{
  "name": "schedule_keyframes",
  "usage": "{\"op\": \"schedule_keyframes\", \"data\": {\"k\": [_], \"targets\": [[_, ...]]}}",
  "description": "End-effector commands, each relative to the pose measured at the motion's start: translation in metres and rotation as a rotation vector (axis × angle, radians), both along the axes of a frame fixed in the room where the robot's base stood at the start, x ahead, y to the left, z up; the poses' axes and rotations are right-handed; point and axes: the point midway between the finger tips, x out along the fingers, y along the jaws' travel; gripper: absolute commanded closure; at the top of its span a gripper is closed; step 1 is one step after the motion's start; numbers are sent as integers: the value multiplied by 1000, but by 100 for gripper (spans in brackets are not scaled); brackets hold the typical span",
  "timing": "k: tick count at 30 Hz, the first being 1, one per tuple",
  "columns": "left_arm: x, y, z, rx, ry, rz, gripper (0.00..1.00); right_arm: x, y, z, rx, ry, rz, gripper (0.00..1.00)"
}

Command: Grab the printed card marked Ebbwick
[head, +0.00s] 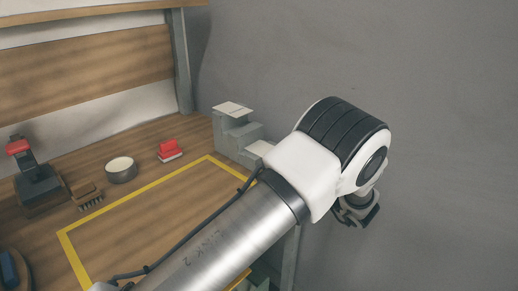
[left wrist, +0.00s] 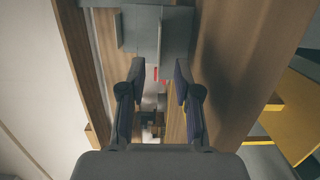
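Two pale cards lie on a grey stepped stand (head: 226,138) at the bench's far right end in the head view. One card (head: 233,108) is on the upper step and the other card (head: 260,147) on a lower step. No print can be read, so I cannot tell which is marked Ebbwick. My left gripper (head: 357,212) hangs to the right of the stand, beyond the bench end, partly hidden by its wrist. In the left wrist view its fingers (left wrist: 154,88) are apart with nothing held between them. My right gripper is not in view.
A yellow tape outline (head: 75,258) marks an empty area of the wooden bench. A red block (head: 169,147), a round tin (head: 121,169), a brush (head: 90,201) and a dark red-topped device (head: 38,183) stand along the back. A metal post (head: 181,60) rises behind.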

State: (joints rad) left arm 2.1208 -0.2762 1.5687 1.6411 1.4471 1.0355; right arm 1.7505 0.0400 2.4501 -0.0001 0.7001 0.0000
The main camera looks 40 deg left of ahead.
Motion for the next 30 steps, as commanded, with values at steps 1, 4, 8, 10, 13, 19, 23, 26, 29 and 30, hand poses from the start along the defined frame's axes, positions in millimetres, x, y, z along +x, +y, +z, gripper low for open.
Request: {"op": "schedule_keyframes", "data": {"k": [1, 4, 8, 10, 13, 19, 23, 26, 29, 30], "targets": [[1, 8, 0, -2, 1, 3, 68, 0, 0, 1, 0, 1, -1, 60], [5, 21, 1, -2, 1, 3, 68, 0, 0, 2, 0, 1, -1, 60], [12, 43, 2, -2, 3, 3, 68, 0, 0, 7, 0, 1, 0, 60], [16, 55, 2, -1, 3, 2, 68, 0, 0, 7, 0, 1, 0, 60], [18, 64, 2, 0, 3, 0, 68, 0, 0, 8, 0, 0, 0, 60], [19, 65, 1, 1, 3, -2, 68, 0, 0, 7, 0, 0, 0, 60], [19, 65, 1, 0, 4, -1, 100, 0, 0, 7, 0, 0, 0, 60], [19, 65, 1, 0, 4, -1, 100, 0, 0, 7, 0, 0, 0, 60], [19, 65, 1, 0, 4, -1, 100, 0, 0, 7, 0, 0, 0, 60], [19, 65, 1, 0, 4, -1, 100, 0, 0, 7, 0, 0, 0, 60]]}}
